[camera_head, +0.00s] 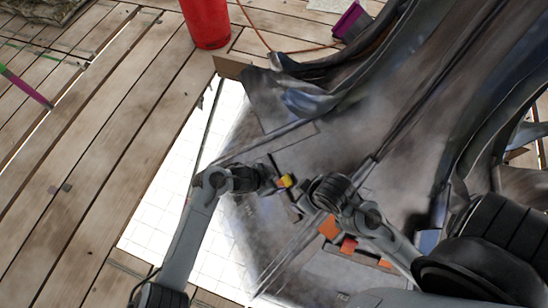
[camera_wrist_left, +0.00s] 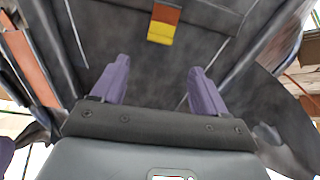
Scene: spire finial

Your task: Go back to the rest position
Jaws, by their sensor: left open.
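My left gripper (camera_head: 278,184) is over the grey metal spire structure (camera_head: 400,125) in the head view. In the left wrist view its two purple fingers (camera_wrist_left: 153,90) are spread apart with nothing between them. A small yellow and orange block (camera_wrist_left: 161,30) lies ahead of the fingertips, apart from them, against the grey surface. A yellow patch (camera_head: 285,181) shows beside the left gripper in the head view. My right arm comes in from the lower right, and its wrist is close to the left gripper. The right gripper's fingers are too small and dark to make out.
Several orange blocks (camera_head: 329,228) sit on the grey structure by my right arm. A red bucket (camera_head: 206,22) stands on the wooden planks (camera_head: 95,165) at the top. White tiles (camera_head: 165,215) lie left of the structure. The planks at left are mostly clear.

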